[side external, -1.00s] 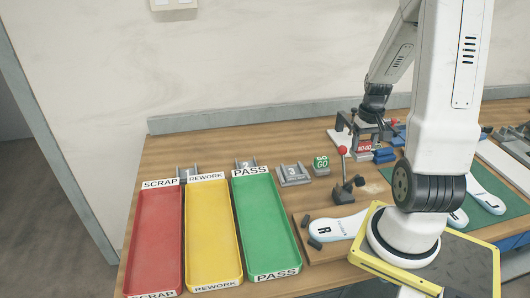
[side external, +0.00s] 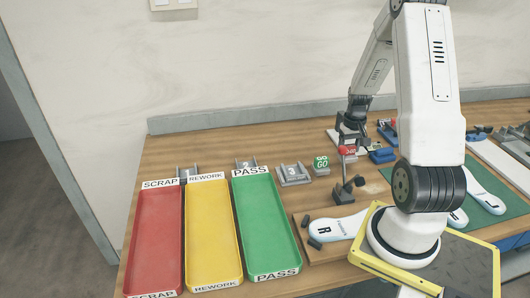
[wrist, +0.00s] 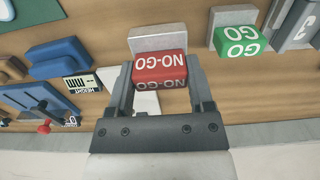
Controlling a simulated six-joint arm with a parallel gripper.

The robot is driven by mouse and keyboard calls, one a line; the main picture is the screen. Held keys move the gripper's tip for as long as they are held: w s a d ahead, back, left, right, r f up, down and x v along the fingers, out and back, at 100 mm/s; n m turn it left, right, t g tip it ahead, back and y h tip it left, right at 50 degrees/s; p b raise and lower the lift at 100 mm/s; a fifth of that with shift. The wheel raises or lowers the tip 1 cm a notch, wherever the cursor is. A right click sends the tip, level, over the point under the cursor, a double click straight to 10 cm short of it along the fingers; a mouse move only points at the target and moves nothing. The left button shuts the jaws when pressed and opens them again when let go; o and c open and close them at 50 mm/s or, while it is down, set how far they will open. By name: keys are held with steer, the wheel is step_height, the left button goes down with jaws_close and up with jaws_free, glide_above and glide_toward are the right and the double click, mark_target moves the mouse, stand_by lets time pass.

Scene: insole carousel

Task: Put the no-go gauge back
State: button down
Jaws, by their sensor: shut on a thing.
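The no-go gauge is a red block lettered NO-GO (wrist: 160,68), between the two fingers of my gripper (wrist: 160,88) in the wrist view. My gripper is shut on it. A grey stand (wrist: 158,40) with an upright back plate shows just beyond the block; I cannot tell whether the block touches it.
The green GO gauge (wrist: 238,36) sits in its own stand to the right in the wrist view, and it also shows in the side view (side external: 321,164). A blue block (wrist: 60,62) and a height tool (wrist: 82,86) lie left. The green PASS tray (side external: 265,225) is clear of my arm.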

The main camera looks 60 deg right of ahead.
mark_target(346, 155)
steer(key=shift+w+d+f, duration=0.2)
steer(key=shift+f, duration=1.6)
steer(key=shift+f, duration=0.15)
jaws_free()
steer(key=shift+r, duration=0.2)
steer(key=shift+r, duration=5.95)
